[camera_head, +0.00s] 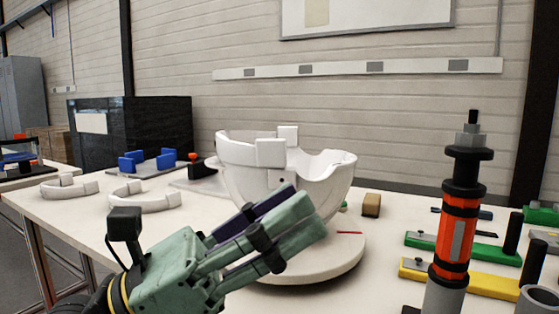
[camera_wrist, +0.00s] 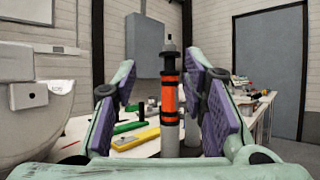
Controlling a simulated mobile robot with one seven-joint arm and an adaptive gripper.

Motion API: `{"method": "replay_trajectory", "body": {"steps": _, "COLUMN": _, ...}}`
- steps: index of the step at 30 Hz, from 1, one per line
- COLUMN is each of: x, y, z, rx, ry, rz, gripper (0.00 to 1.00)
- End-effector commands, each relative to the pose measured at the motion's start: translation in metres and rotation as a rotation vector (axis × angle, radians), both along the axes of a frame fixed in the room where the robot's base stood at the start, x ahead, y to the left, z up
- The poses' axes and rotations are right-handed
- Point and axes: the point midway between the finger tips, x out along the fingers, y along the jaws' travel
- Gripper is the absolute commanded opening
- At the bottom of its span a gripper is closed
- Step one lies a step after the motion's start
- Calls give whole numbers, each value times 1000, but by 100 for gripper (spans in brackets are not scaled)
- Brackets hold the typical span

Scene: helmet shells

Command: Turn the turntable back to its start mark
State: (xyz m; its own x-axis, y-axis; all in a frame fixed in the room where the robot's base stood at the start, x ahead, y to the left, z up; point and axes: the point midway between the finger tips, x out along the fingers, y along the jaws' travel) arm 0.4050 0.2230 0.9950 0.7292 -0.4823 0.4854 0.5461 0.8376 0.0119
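The turntable is a round white disc (camera_head: 335,262) on the table, with a short red mark (camera_head: 349,232) near its right edge. A white helmet shell (camera_head: 335,180) stands on it, open side up, with pale blocks on its rim. The shell also fills the left edge of the wrist view (camera_wrist: 30,120). My green gripper (camera_head: 305,208) is in front of the shell and hides part of the shell and disc. In the wrist view my gripper (camera_wrist: 160,85) has its purple-padded fingers apart, with nothing held. I cannot tell whether it touches the shell or disc.
An orange and black upright tool (camera_head: 456,230) stands at the right, seen between my fingers in the wrist view (camera_wrist: 169,95). Yellow (camera_head: 470,281) and green (camera_head: 460,247) bars lie near it. A tan block (camera_head: 371,205) sits behind the disc. White curved pieces (camera_head: 145,197) lie left.

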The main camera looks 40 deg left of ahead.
Motion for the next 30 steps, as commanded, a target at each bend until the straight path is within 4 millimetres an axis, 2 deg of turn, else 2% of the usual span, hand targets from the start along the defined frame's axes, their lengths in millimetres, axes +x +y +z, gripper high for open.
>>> {"method": "replay_trajectory", "body": {"steps": 6, "x": -17, "y": -20, "z": 32, "rx": -84, "ry": -127, "rz": -149, "gripper": 39}}
{"method": "replay_trajectory", "body": {"steps": 12, "x": -29, "y": -28, "z": 46, "rx": -135, "ry": -191, "rz": -230, "gripper": 39}}
{"method": "replay_trajectory", "body": {"steps": 23, "x": -33, "y": -29, "z": 50, "rx": -150, "ry": -209, "rz": -251, "gripper": 39}}
{"method": "replay_trajectory", "body": {"steps": 26, "x": -32, "y": -28, "z": 51, "rx": -154, "ry": -212, "rz": -252, "gripper": 34}}
{"method": "replay_trajectory", "body": {"steps": 29, "x": -30, "y": -21, "z": 65, "rx": -194, "ry": -258, "rz": -262, "gripper": 28}}
{"method": "replay_trajectory", "body": {"steps": 30, "x": -28, "y": -15, "z": 75, "rx": -227, "ry": -296, "rz": -268, "gripper": 25}}
